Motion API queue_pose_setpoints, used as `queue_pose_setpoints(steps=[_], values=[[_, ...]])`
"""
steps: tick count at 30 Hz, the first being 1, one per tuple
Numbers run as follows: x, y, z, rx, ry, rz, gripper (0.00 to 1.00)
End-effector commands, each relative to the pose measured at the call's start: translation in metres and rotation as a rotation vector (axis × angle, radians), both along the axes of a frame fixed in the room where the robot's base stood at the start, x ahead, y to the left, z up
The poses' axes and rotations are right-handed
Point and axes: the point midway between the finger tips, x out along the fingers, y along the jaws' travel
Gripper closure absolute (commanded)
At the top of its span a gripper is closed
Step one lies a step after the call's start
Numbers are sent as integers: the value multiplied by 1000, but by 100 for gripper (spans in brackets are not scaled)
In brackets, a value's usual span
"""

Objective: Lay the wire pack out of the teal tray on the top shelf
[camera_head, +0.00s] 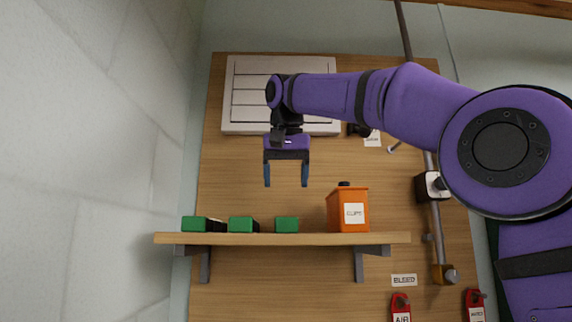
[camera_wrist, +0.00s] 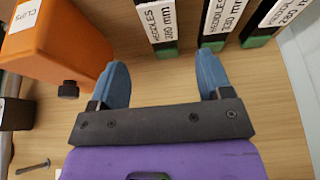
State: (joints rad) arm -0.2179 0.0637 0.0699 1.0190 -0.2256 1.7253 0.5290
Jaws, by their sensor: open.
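My gripper (camera_head: 286,184) is open and empty, pointing down above the wooden shelf (camera_head: 282,239) in the head view. Its two blue fingers also show apart in the wrist view (camera_wrist: 163,62). Three packs with green ends stand on the shelf: left (camera_head: 195,224), middle (camera_head: 242,225) and right (camera_head: 287,225). In the wrist view their white labels read HEDDLES, with 280 mm (camera_wrist: 160,22), 330 mm (camera_wrist: 222,18) and what looks like 380 mm (camera_wrist: 270,18). The gripper is above the right pack, apart from it. I cannot make out a teal tray in either view.
An orange box (camera_head: 348,212) labelled CLIPS, with a black knob, stands on the shelf right of the packs. A white slatted panel (camera_head: 245,100) is on the wooden board behind my gripper. A vertical pipe (camera_head: 437,235) and red tags (camera_head: 401,306) are at the right.

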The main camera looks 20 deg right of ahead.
Motion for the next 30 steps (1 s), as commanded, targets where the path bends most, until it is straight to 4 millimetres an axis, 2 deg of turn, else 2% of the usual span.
queue_pose_setpoints(steps=[3, 9, 30], values=[[-6, 3, 15, 1, -1, 2, 28], [-11, 4, 28, 1, 0, 1, 28], [-12, 4, 30, 0, 0, 0, 28]])
